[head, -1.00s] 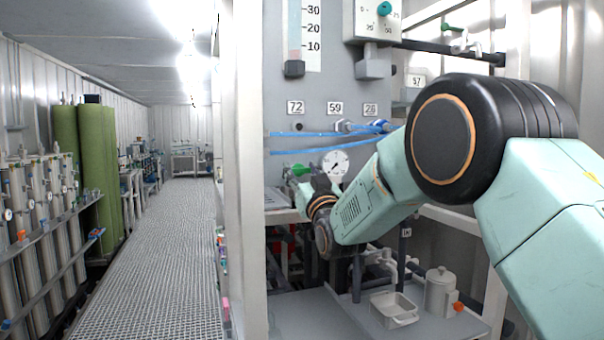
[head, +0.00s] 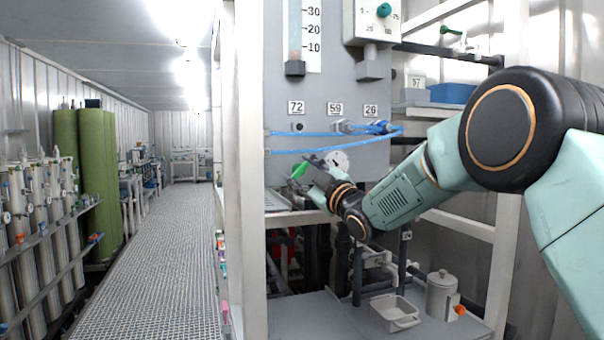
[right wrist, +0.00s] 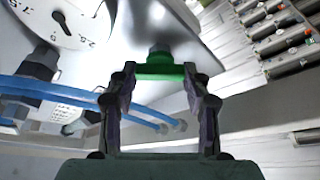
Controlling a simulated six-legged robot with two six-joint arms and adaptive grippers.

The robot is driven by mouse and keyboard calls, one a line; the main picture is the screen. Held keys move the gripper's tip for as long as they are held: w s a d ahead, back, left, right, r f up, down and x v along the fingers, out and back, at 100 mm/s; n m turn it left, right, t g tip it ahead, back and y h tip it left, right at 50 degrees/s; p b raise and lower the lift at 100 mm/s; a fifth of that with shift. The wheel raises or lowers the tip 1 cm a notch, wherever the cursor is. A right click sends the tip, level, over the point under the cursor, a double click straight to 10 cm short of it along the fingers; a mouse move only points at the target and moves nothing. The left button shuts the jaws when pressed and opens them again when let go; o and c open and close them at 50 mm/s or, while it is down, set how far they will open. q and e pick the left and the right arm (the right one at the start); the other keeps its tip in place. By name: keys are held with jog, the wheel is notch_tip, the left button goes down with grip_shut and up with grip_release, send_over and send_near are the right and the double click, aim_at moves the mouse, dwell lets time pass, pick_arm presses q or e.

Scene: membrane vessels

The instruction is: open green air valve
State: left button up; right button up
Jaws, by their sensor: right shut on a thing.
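The green air valve handle (head: 300,171) is on the panel's lower part, left of a round pressure gauge (head: 338,159). It stands tilted, its upper end leaning right. My right gripper (head: 311,164) reaches it from the right and is shut on it. In the right wrist view the green handle (right wrist: 165,72) lies crosswise between the two dark fingertips of my right gripper (right wrist: 160,80). The valve body is mostly hidden behind the gripper. My left gripper is not in view.
Blue hoses (head: 335,134) run across the panel just above the gripper. A white frame post (head: 250,200) stands close on the left. Below are a white tray (head: 396,312) and a lidded canister (head: 441,295). The grated aisle (head: 150,260) at left is clear.

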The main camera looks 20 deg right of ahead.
jog(key=n, duration=0.2)
jog(key=n+g, duration=0.1)
jog(key=n, duration=0.1)
jog(key=shift+d+f+g+y+p, duration=0.15)
jog(key=shift+g+y+p, duration=0.15)
jog(key=shift+y+p, duration=0.1)
jog(key=shift+n+g+p, duration=0.45)
jog(key=shift+n+g, duration=0.25)
jog(key=shift+n, duration=1.4)
jog(key=o, duration=1.2)
jog(key=shift+w+d, duration=0.1)
jog(key=shift+w, duration=0.1)
jog(key=shift+c, duration=0.2)
jog(key=shift+s+r, duration=0.2)
